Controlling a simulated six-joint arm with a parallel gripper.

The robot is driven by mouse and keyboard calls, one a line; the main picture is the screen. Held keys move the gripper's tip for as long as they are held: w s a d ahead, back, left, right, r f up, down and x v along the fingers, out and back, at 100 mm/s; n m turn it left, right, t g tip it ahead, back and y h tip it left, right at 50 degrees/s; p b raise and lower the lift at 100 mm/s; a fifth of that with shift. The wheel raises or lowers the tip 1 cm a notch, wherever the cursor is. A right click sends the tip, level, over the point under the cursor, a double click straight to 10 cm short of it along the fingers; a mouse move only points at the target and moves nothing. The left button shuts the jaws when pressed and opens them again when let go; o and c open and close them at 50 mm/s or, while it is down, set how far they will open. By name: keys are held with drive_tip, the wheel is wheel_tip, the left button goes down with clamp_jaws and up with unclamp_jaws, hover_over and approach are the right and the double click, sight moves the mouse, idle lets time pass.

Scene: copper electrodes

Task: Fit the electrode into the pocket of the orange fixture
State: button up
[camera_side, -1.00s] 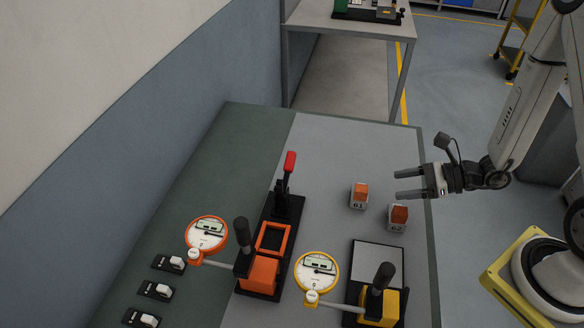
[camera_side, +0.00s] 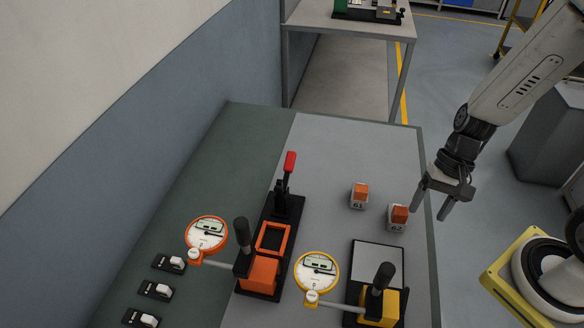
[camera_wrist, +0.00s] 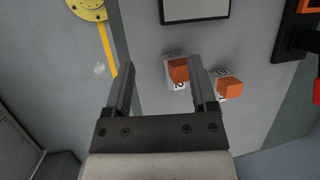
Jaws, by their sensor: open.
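Two copper electrodes on pale numbered holders stand on the grey table. Electrode 61 (camera_side: 361,190) is farther back, and the other electrode (camera_side: 399,215), whose label looks like 62, is nearer my gripper. My gripper (camera_side: 428,210) is open and empty, pointing down at the table's right edge, just right of the nearer electrode. In the wrist view the nearer electrode (camera_wrist: 179,70) shows beside the right finger, and electrode 61 (camera_wrist: 229,87) lies beyond that finger. The orange fixture (camera_side: 272,238) has an empty square pocket, with a red-tipped lever behind it.
A dial gauge with an orange rim (camera_side: 206,233) stands left of the orange fixture. A yellow-rimmed gauge (camera_side: 316,272) and a yellow fixture (camera_side: 380,306) with a grey plate stand at the front right. Switches (camera_side: 157,290) line the left. The table's back is clear.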

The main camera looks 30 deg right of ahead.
drive_tip(key=w+d+r+n+t+h, duration=0.2)
drive_tip(key=w+r+n+t+h, duration=0.2)
drive_tip(key=n, duration=0.4)
drive_tip(key=shift+w+r+h, duration=0.3)
drive_tip(key=shift+w+r, duration=0.25)
drive_tip(key=shift+w, duration=0.3)
drive_tip(key=o, duration=0.4)
drive_tip(key=shift+c, duration=0.2)
drive_tip(key=shift+w+n, duration=0.1)
drive_tip(key=shift+n, duration=0.3)
drive_tip(key=n+g, duration=0.2)
drive_tip(key=n, duration=2)
hover_over(361, 185)
drive_tip(key=s+d, duration=0.1)
wheel_tip(361, 185, down, 5)
drive_tip(key=shift+s+r, duration=0.15)
drive_tip(key=shift+r, duration=0.05)
drive_tip(key=n, duration=0.2)
drive_tip(key=w+a+f+n, duration=0.1)
drive_tip(key=n, duration=0.1)
drive_tip(key=shift+w+f+n+g, duration=0.2)
drive_tip(key=shift+n+g, duration=0.1)
drive_tip(key=shift+f, duration=0.1)
